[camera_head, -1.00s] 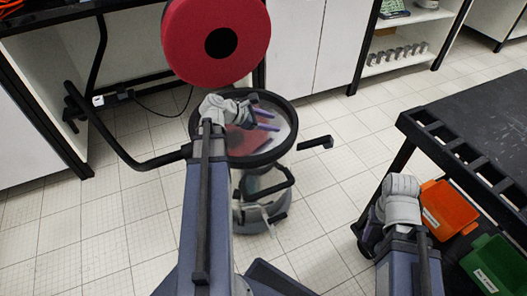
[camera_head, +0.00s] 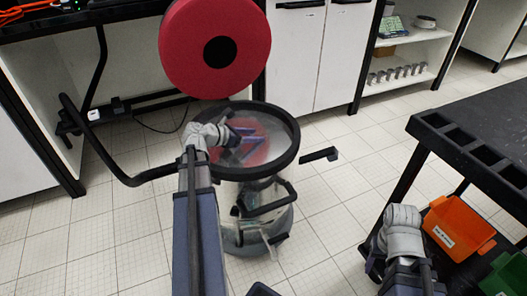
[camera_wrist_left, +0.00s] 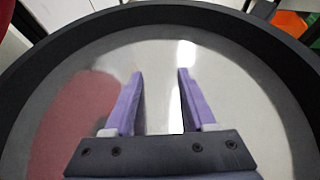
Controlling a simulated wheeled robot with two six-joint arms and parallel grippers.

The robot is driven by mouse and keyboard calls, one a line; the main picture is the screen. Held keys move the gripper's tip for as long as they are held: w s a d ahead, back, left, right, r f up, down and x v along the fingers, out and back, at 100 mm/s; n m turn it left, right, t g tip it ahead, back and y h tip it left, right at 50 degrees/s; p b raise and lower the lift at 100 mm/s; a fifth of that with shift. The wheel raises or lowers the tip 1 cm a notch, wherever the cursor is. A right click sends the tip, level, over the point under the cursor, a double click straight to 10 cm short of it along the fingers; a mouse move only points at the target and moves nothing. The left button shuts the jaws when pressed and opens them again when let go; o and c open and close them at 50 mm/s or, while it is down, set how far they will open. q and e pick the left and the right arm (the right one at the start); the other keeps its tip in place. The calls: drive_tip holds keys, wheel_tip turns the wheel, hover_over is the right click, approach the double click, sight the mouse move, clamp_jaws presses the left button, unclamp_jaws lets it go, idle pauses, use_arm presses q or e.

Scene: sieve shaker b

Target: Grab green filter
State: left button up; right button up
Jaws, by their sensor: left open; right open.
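I cannot make out a green filter in either view. A round sieve-like unit with a wide black rim (camera_head: 290,158) and a shiny grey inner surface tops a clear cylindrical body (camera_head: 262,205). My left gripper (camera_head: 246,144) is over that round top, with its purple fingers apart and nothing between them. The left wrist view shows the same open fingers (camera_wrist_left: 160,76) above the grey surface (camera_wrist_left: 230,80), inside the black rim (camera_wrist_left: 160,14). My right gripper (camera_head: 374,262) is low at the right, its fingertips mostly hidden behind the wrist.
A large red disc (camera_head: 180,45) with a black centre hangs above the unit. A black table (camera_head: 480,110) stands at the right. Near it are an orange bin (camera_head: 458,228) and a green bin (camera_head: 510,275). White cabinets line the back, and tiled floor lies between.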

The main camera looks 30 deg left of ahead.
sight(261, 134)
use_arm(q)
drive_tip(key=b+x, duration=0.2)
drive_tip(key=x, duration=0.3)
drive_tip(key=shift+w+r, duration=0.1)
drive_tip(key=shift+w, duration=0.1)
drive_tip(key=shift+r, duration=0.1)
clamp_jaws()
idle(1.1)
